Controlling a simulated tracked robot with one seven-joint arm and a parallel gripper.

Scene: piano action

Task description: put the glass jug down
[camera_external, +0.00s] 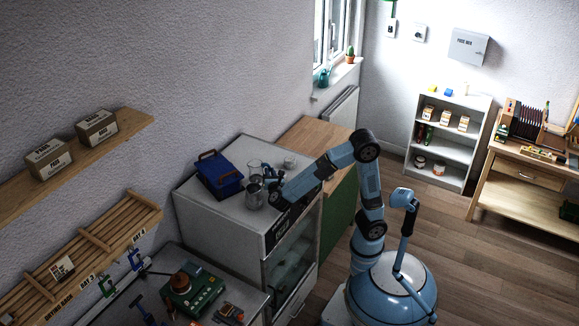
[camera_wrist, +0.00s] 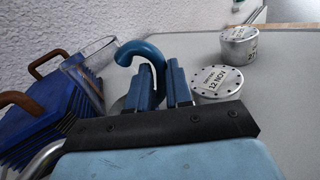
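The clear glass jug (camera_wrist: 90,66) shows left of my fingers in the wrist view, leaning in that picture. Its blue curved handle (camera_wrist: 140,48) runs down between the two blue fingers of my gripper (camera_wrist: 162,88), which are closed about it. In the external view the glass jug (camera_external: 254,167) is at my gripper (camera_external: 269,182), over the white top of the cabinet (camera_external: 205,200). My gripper hides the jug's lower part in the wrist view. I cannot tell whether its base touches the top.
A blue box (camera_external: 220,175) with brown handles stands close on the left. A shiny metal vessel (camera_external: 255,198) is beside my gripper. Two labelled tins, one near (camera_wrist: 216,82) and one farther (camera_wrist: 238,46), stand right. Bare cabinet top (camera_wrist: 285,110) shows at right.

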